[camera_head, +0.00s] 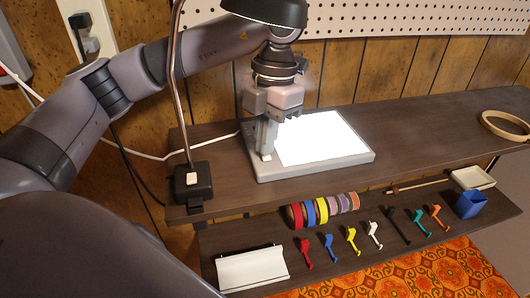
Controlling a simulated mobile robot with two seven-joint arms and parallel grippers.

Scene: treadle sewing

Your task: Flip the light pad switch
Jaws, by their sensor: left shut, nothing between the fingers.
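The light pad (358,158) is a flat grey panel lying on the upper shelf. Its bright white surface (320,137) is lit. A small white switch (267,156) shows on the left part of the pad's frame. My left gripper (266,148) points down over that part of the frame, with its fingers shut and empty. The fingertips are right at the switch and partly cover it; I cannot tell whether they touch it. My right gripper is not in view.
A lamp with a black base (192,190) and thin pole stands left of the pad.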

